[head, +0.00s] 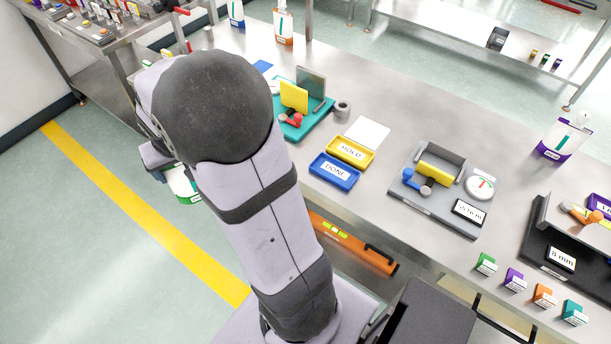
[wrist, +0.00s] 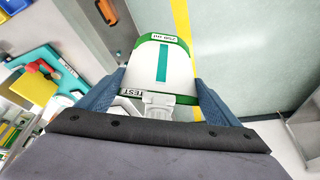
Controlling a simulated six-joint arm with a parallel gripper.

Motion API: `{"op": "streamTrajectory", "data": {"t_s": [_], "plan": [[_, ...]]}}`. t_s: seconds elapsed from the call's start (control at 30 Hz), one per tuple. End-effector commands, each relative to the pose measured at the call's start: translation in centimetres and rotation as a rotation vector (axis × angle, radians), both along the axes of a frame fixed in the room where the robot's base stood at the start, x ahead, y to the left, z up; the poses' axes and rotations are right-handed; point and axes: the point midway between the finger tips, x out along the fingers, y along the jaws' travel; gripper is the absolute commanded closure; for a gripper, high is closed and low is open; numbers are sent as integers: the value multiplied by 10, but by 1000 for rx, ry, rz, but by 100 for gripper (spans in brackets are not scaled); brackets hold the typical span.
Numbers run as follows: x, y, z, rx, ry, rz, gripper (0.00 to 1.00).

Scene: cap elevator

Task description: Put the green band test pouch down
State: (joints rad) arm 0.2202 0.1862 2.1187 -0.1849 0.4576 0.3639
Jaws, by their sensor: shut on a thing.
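The test pouch (wrist: 161,62) is white with green bands and a teal stripe, with "TEST" lettering and a white spout. My gripper (wrist: 161,92) is shut on it, with one blue-grey finger on each side. In the head view the pouch (head: 184,185) shows only partly below my gripper (head: 160,165), the rest hidden by my arm. It is held in the air, with floor and the yellow line behind it, left of the bench edge.
The steel bench (head: 385,105) carries a teal fixture (head: 318,122), a yellow HOLD tray (head: 368,158), a blue DONE tray (head: 318,166) and a grey gauge fixture (head: 410,202). A purple-banded pouch (head: 562,140) stands at right, an orange-banded pouch (head: 283,22) at back. The middle back is clear.

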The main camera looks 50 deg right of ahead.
Motion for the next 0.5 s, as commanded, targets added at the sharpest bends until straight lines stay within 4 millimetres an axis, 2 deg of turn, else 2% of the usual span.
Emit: {"op": "streamTrajectory", "data": {"t_s": [0.03, 0.1, 0.27, 0.37, 0.5], "plan": [[-1, -28, -7, -3, -5, -93, 67], [-8, -62, -6, -4, -6, -220, 67], [-34, -137, -1, -3, -6, -509, 67], [-58, -180, 3, -3, -6, -688, 67], [-100, -233, 10, -3, -6, -939, 67]]}}
